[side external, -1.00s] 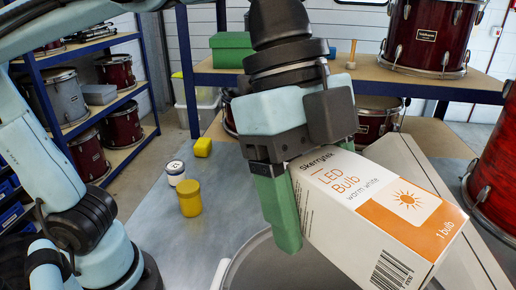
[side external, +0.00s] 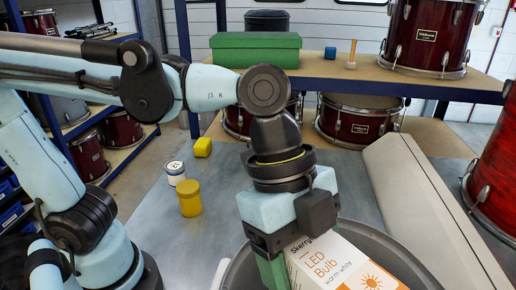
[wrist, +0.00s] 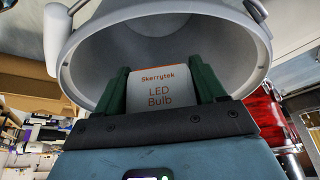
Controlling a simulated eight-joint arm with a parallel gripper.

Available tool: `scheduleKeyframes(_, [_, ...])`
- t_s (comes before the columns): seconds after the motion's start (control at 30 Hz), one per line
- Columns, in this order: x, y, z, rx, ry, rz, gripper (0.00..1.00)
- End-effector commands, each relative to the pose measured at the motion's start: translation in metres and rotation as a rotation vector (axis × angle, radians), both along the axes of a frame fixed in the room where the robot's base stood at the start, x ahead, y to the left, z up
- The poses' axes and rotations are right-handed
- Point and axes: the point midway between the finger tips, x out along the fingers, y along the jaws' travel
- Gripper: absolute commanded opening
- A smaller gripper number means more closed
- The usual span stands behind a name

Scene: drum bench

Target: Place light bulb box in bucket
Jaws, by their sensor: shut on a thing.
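The white and orange light bulb box (side external: 338,266) is held by my gripper (side external: 283,270) at the bottom of the side external view; its lower part is cut off by the frame. The grey bucket (side external: 385,245) stands under and around it, with only part of its rim showing. In the wrist view the box (wrist: 160,92) sits between the two green fingers of my gripper (wrist: 160,85), and the bucket's round opening (wrist: 100,75) spreads beyond it. The box is at the mouth of the bucket; whether it touches the bucket cannot be told.
A long grey-white carton (side external: 425,210) lies right of the bucket. A red drum (side external: 495,180) is at the right edge. A shelf with a green box (side external: 255,49) is behind.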

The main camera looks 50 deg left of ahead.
Motion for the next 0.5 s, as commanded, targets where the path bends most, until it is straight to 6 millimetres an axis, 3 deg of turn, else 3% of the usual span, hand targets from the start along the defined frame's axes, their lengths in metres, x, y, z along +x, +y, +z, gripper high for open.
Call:
scheduleKeyframes(0.43, [-0.0002, 0.0001, -0.0068, 0.0, 0.0, 0.0, 0.4])
scheduleKeyframes(0.47, [-0.0001, 0.0001, -0.0068, 0.0, 0.0, 0.0, 0.71])
scheduleKeyframes(0.5, [-0.0001, 0.0001, -0.0068, 0.0, 0.0, 0.0, 0.77])
